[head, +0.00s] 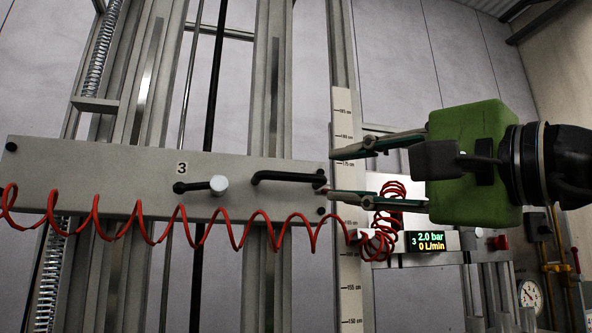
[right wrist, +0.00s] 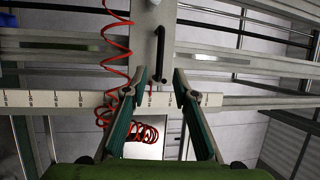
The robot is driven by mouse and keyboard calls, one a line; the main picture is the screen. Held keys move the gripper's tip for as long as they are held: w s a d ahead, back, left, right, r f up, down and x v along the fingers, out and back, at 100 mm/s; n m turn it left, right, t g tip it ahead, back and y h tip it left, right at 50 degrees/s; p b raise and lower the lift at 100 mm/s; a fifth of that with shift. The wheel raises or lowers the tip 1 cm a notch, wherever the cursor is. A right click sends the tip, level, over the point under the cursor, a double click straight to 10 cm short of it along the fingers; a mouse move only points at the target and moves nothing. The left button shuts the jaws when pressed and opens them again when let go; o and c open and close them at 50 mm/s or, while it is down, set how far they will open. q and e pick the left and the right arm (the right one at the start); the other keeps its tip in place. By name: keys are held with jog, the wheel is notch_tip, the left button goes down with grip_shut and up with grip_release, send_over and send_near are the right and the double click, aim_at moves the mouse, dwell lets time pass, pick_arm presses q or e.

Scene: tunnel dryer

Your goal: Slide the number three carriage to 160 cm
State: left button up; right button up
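The number three carriage (head: 120,160) is a grey plate marked "3" across the left and middle of the head view. It bears a black handle (head: 285,176) and a lever with a pale knob (head: 218,185). A small red pointer (head: 322,190) at its right edge lies between the 165 and 175 cm marks of the white scale (head: 350,260). My right gripper (head: 333,170) is open and empty, fingers pointing left at the plate's right edge. My left gripper is not in view.
A coiled red hose (head: 180,225) hangs across the plate and bunches up beside the scale. A display (head: 428,241) reads 2.0 bar and 0 L/min. A red button (head: 497,242) and a gauge (head: 530,293) are at lower right. Vertical rails (head: 265,60) run behind the carriage.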

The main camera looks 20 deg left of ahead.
aim_at(297, 178)
jog(key=p+x, duration=0.4)
jog(key=x, duration=0.6)
jog(key=shift+r, duration=0.1)
jog(key=shift+w+a+p, duration=0.25)
jog(key=shift+a+p, duration=0.05)
jog(key=shift+a, duration=0.15)
grip_shut()
